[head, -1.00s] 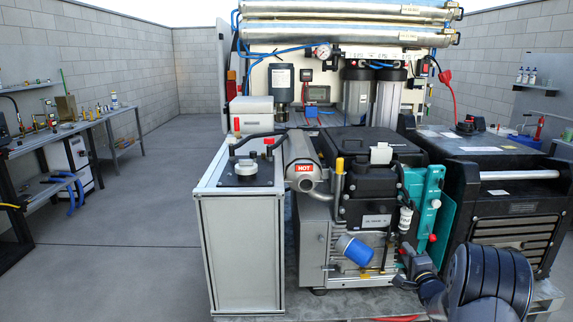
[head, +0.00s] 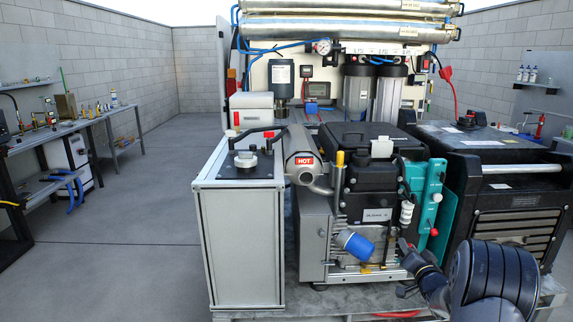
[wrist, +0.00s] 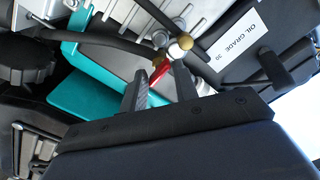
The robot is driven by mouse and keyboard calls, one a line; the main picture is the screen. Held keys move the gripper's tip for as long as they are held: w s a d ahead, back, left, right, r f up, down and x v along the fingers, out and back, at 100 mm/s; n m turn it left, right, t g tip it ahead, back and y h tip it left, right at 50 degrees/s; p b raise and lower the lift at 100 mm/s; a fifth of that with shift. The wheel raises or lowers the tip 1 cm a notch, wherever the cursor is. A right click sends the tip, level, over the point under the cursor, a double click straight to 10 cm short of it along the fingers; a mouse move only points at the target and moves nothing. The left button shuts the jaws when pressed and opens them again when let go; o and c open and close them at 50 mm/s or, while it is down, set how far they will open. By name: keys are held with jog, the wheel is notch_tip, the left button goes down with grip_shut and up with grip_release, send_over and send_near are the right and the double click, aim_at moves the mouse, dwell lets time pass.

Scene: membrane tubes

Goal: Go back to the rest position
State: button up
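My gripper (head: 403,268) is at the lower right of the head view, in front of the engine's lower right side. Its two dark fingers stand apart. In the wrist view my gripper (wrist: 160,84) shows a gap between its fingers with nothing held. A red lever (wrist: 158,72) and a brass ball-shaped fitting (wrist: 180,43) appear beyond the fingertips. I cannot tell the exact distance from the fingers to the lever. The black engine (head: 375,190) has a blue filter (head: 354,245) and a teal side panel (head: 428,198).
A metal-framed cabinet (head: 240,240) stands left of the engine, beside a muffler marked HOT (head: 302,160). A large black unit (head: 500,190) stands at the right, close to my arm. A workbench (head: 80,125) lines the left wall. The floor between is clear.

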jog(key=n, duration=0.4)
jog(key=s+n, duration=0.1)
jog(key=n, duration=0.1)
jog(key=shift+a+n, duration=0.1)
jog(key=shift+n, duration=0.3)
jog(key=shift+a, duration=0.1)
dwell(0.3)
